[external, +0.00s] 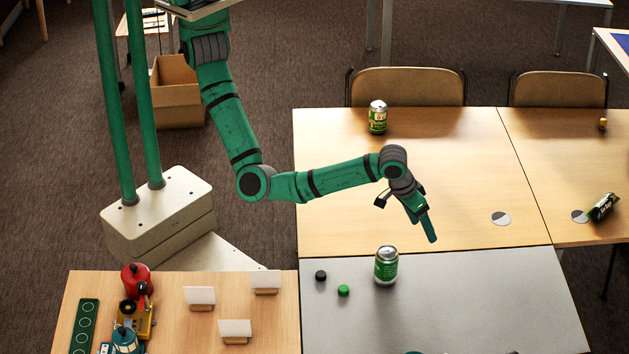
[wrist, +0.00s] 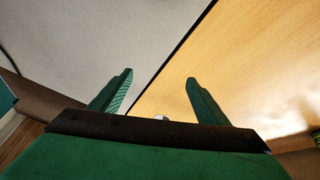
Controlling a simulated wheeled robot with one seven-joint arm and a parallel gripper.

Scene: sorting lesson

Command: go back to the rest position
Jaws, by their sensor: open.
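My gripper (external: 430,228) is at the end of my green arm, pointing down and to the right above the wooden table, near its edge with the grey table. In the wrist view its two green fingers (wrist: 160,90) stand wide apart with nothing between them. A green and silver can (external: 386,266) stands upright on the grey table (external: 470,310), below and left of the fingertips in the external view. Another can (external: 377,117) stands upright near the far edge of the wooden table (external: 450,150). My gripper touches neither can.
A black cap (external: 321,275) and a green cap (external: 343,290) lie left of the near can. A dark can (external: 604,207) lies tilted on the right table beside a round marker (external: 579,216). White cards (external: 235,328) and a red kettle-like object (external: 136,279) stand at front left.

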